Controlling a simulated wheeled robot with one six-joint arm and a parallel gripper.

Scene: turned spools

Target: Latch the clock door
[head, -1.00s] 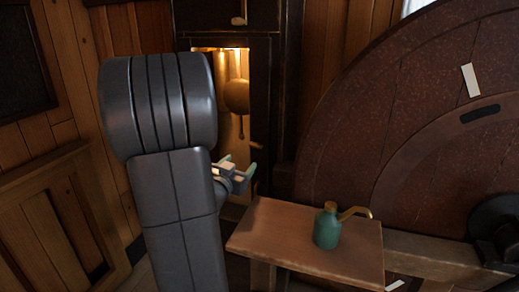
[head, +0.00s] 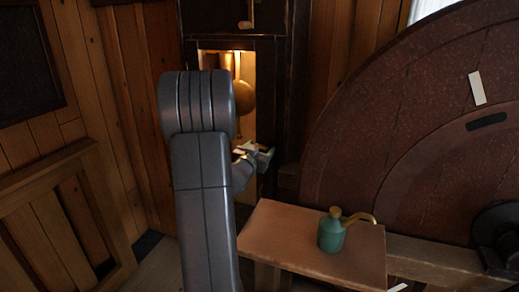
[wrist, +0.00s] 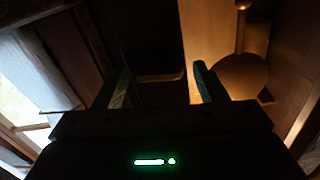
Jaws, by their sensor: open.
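The clock is a tall dark case (head: 293,110) at the back of the head view. Its lit opening shows a round brass pendulum bob (head: 243,96), also in the wrist view (wrist: 240,76). A dark upright panel (head: 265,85) borders the opening on the right; I cannot tell whether it is the door. In the wrist view a dark panel (wrist: 148,40) lies beyond and between my fingers, left of the glowing interior. My gripper (head: 260,152) is open, fingers apart in the wrist view (wrist: 162,88), in front of the lower opening. My arm hides part of the clock. No latch is clear.
A wooden bench (head: 290,245) with a green oil can (head: 331,234) stands below right of my gripper. A large brown wheel (head: 410,130) fills the right side. Wood panelling (head: 75,215) stands at the left.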

